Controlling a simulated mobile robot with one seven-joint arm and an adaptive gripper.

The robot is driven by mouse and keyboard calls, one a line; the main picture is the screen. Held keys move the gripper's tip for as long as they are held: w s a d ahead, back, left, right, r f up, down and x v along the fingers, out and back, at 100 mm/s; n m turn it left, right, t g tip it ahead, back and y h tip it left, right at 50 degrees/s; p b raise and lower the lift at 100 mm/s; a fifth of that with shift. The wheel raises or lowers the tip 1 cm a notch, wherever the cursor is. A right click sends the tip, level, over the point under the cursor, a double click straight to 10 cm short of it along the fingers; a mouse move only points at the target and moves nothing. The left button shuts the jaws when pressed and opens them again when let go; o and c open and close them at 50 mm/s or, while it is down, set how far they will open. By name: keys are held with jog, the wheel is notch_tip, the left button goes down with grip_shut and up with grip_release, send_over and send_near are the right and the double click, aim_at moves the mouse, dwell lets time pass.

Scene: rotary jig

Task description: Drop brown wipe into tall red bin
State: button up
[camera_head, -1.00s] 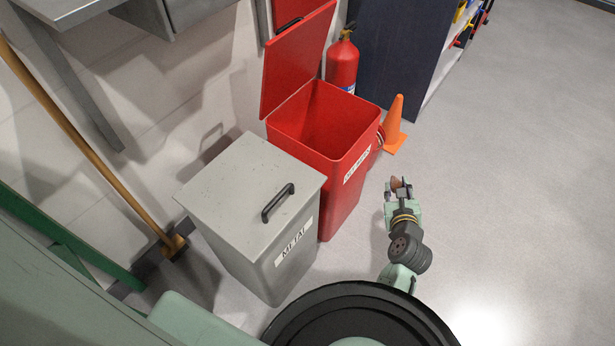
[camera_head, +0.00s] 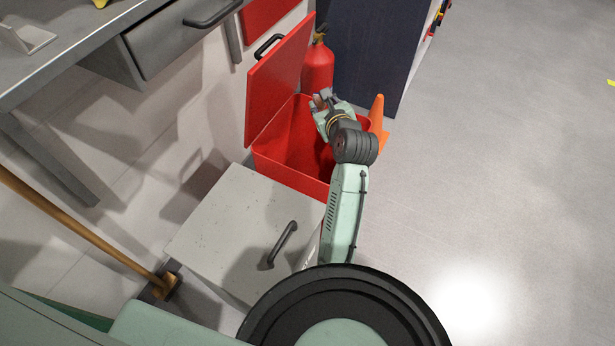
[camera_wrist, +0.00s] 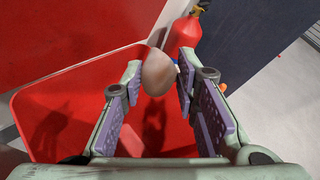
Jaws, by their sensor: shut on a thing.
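The tall red bin (camera_head: 285,174) stands with its lid (camera_head: 276,82) raised and tilted back, its mouth open. My gripper (camera_head: 322,100) is over the bin, toward its back right part. In the wrist view the crumpled brown wipe (camera_wrist: 158,74) sits between my fingertips, and my gripper is shut on it. The red bin (camera_wrist: 70,95) lies below and beyond the fingers in that view, with its open inside showing. In the head view my forearm hides the bin's right side and label.
A grey metal bin (camera_head: 225,225) with a closed, handled lid stands in front of the red bin. A fire extinguisher (camera_head: 317,65) and an orange cone (camera_head: 377,112) stand behind and right. A workbench (camera_head: 90,50) is at left. The right floor is clear.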

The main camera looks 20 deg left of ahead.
jog(key=shift+w+a, duration=0.2)
jog(key=shift+w, duration=0.15)
jog(key=shift+s+f+b, duration=0.1)
jog(key=shift+f+b, duration=0.75)
jog(key=shift+b, duration=0.35)
notch_tip(320, 180, down, 4)
jog(key=b, duration=0.5)
jog(key=shift+f+b, duration=0.1)
jog(key=shift+b, duration=0.2)
jog(key=o, duration=1)
